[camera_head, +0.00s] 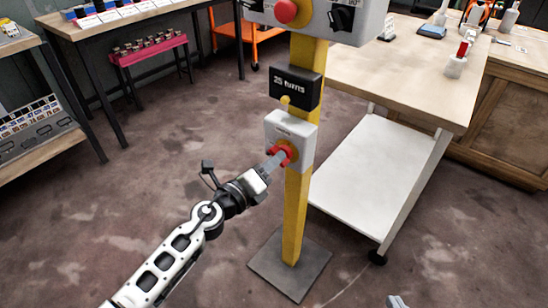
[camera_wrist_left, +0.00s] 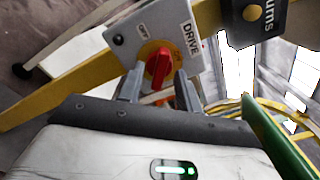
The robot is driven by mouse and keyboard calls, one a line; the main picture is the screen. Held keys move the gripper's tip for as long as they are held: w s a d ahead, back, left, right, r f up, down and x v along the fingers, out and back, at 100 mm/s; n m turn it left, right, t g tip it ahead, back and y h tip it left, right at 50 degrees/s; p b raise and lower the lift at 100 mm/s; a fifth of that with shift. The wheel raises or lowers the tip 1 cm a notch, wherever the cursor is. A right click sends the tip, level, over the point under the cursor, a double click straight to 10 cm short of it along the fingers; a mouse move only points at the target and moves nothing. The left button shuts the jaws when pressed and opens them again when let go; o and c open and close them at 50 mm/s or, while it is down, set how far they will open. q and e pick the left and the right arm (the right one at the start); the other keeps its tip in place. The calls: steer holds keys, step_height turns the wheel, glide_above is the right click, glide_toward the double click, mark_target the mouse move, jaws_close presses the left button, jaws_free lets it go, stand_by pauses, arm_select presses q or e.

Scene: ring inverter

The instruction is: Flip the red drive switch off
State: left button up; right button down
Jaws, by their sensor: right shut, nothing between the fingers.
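The red drive switch (camera_head: 284,153) is a rotary handle on a grey box (camera_head: 303,132) fixed to a yellow post. In the left wrist view the red handle (camera_wrist_left: 158,66) sits on a yellow disc, with the labels "OFF" and "DRIVE" on the box. My left gripper (camera_head: 275,160) is at the switch. In the wrist view its two fingers (camera_wrist_left: 159,88) are apart, one on each side of the handle; I cannot tell if either touches it. A small grey tip of my right gripper (camera_head: 396,301) shows at the bottom edge, away from the post.
A black counter box marked "turns" (camera_head: 295,88) is above the switch box. Higher on the yellow post (camera_head: 295,215) is a panel with another red knob (camera_head: 287,11). A wooden bench (camera_head: 400,83) with a white lower shelf (camera_head: 370,180) stands close on the right.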

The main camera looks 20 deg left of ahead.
arm_select(q)
steer(key=shift+w+d, duration=0.25)
steer(key=shift+w, duration=0.4)
jaws_close()
